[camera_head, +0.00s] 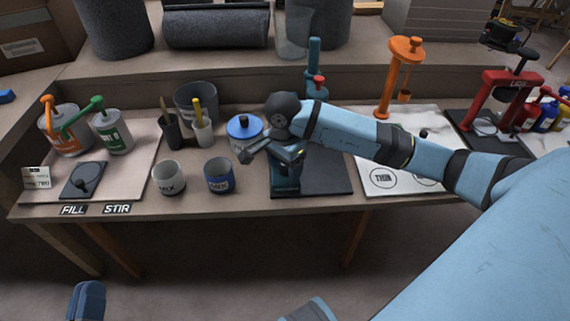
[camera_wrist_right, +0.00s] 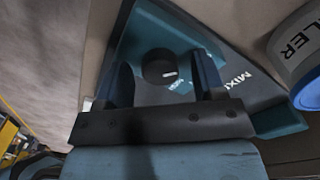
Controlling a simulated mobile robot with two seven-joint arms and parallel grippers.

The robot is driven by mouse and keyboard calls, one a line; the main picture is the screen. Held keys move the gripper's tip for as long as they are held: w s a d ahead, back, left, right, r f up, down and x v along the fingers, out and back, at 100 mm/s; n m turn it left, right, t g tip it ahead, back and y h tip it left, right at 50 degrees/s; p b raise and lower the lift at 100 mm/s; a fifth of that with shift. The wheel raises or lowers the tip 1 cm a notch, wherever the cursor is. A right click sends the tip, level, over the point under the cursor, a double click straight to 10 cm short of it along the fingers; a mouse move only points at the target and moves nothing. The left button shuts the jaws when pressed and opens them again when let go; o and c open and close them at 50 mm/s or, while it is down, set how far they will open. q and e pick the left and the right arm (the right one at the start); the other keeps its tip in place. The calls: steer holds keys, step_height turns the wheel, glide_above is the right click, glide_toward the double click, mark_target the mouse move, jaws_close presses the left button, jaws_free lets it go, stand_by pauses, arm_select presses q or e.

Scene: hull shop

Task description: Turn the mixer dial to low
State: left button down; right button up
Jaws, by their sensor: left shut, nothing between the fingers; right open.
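The mixer (camera_head: 286,182) is a teal machine at the left of a dark mat, largely hidden by my right arm in the head view. In the right wrist view its dark panel (camera_wrist_right: 215,98) carries white lettering beginning "MIX". The round black dial (camera_wrist_right: 159,67) has a small white mark pointing right. My right gripper (camera_head: 273,156) is open over the mixer. In the wrist view its fingers (camera_wrist_right: 164,80) stand on either side of the dial, with gaps visible; contact cannot be told. My left gripper (camera_head: 87,300) is shut and empty at the bottom left, away from the table.
A blue-lidded tin (camera_head: 245,128), marked "...LER" in the wrist view (camera_wrist_right: 300,55), stands close beside the mixer. An orange pump stand (camera_head: 396,80) and a red press (camera_head: 497,90) stand right.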

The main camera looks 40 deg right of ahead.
steer(key=c, duration=0.9)
